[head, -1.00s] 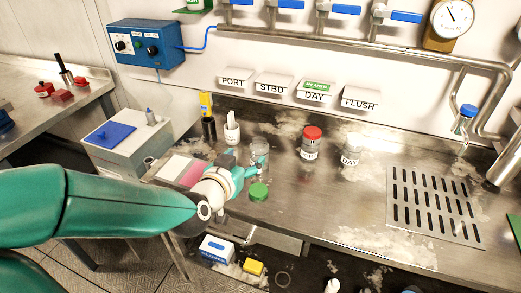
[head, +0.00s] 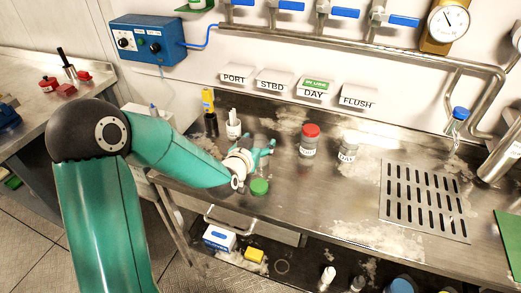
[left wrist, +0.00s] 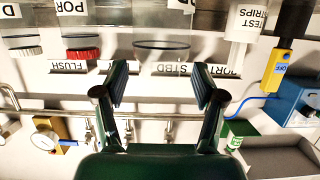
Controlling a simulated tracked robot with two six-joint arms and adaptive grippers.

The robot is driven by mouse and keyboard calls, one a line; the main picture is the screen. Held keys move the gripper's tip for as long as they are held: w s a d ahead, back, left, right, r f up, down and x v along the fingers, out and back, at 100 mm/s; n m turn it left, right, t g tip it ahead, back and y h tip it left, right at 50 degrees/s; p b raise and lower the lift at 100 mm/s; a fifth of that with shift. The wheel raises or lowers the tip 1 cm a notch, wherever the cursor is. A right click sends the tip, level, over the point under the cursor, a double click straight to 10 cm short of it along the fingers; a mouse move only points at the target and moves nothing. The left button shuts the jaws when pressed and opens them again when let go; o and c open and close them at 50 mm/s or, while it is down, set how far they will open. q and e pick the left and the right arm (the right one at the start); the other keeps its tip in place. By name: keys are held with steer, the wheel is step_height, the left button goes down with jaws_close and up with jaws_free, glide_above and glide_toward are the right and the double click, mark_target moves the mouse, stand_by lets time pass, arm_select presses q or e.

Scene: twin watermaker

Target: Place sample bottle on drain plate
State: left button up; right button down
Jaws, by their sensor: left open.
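My left gripper (head: 264,148) is open at the back middle of the steel bench. In the left wrist view its two fingers (left wrist: 160,88) are spread. A clear, uncapped sample bottle (left wrist: 162,46) shows ahead between them, its rim toward the fingers in the picture; I see no contact. In the head view the gripper largely hides this bottle. A loose green cap (head: 259,187) lies on the bench just in front of the gripper. The slotted drain plate (head: 383,212) lies at the right of the bench, empty. My right gripper is not in view.
A red-capped bottle (head: 309,141) and a white-capped bottle (head: 348,147) stand between the left gripper and the drain plate. A white cup of strips (head: 233,128) and a yellow-topped meter (head: 209,112) stand to the left.

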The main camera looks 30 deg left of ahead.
arm_select(q)
steer(key=shift+x, duration=1.1)
steer(key=c, duration=0.9)
